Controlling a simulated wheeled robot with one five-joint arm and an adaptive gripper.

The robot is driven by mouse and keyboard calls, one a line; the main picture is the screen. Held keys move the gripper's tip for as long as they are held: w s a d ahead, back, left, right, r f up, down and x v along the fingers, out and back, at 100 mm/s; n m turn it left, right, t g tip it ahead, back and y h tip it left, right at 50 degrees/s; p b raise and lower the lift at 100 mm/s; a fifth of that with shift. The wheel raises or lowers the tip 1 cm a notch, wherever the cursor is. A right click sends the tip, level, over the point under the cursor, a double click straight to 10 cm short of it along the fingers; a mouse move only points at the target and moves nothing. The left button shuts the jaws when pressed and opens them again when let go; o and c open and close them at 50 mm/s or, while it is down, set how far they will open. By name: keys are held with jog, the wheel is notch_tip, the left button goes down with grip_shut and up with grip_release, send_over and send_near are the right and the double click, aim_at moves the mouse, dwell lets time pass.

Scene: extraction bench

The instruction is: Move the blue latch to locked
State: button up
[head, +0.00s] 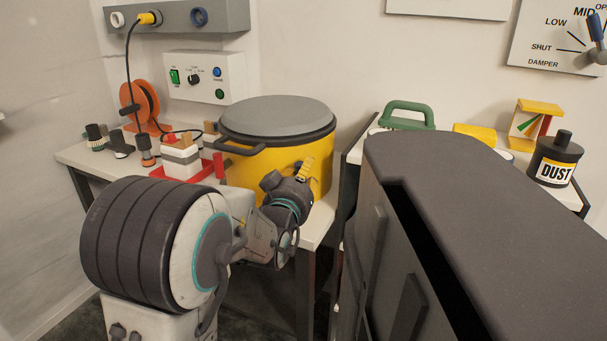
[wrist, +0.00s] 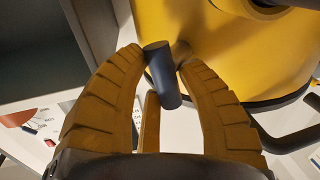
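The blue latch (wrist: 163,75) shows in the wrist view as a dark blue rounded handle, tilted, in front of the yellow drum. A narrow gap shows beside the latch lower down. Whether both fingers press on it I cannot tell. In the head view my gripper (head: 305,170) is at the front right side of the yellow drum (head: 258,172), and the latch cannot be made out there.
The drum has a grey lid (head: 278,116) and a dark side handle (head: 240,146). A red tray (head: 158,174) and small bottles stand left of it on the bench. A large dark cabinet (head: 480,190) stands close on the right. A dust jar (head: 555,160) is behind it.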

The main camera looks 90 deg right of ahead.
grip_shut()
jog(key=shift+f+b, duration=0.15)
jog(key=shift+b, duration=0.25)
jog(key=shift+s+f+b, duration=0.1)
jog(key=shift+b, duration=0.5)
jog(key=shift+m+b, duration=0.3)
jog(key=shift+b, duration=0.65)
jog(key=shift+y+b, duration=0.3)
jog(key=shift+b, duration=0.25)
jog(key=o, duration=0.7)
grip_release()
jog(key=shift+r, duration=0.2)
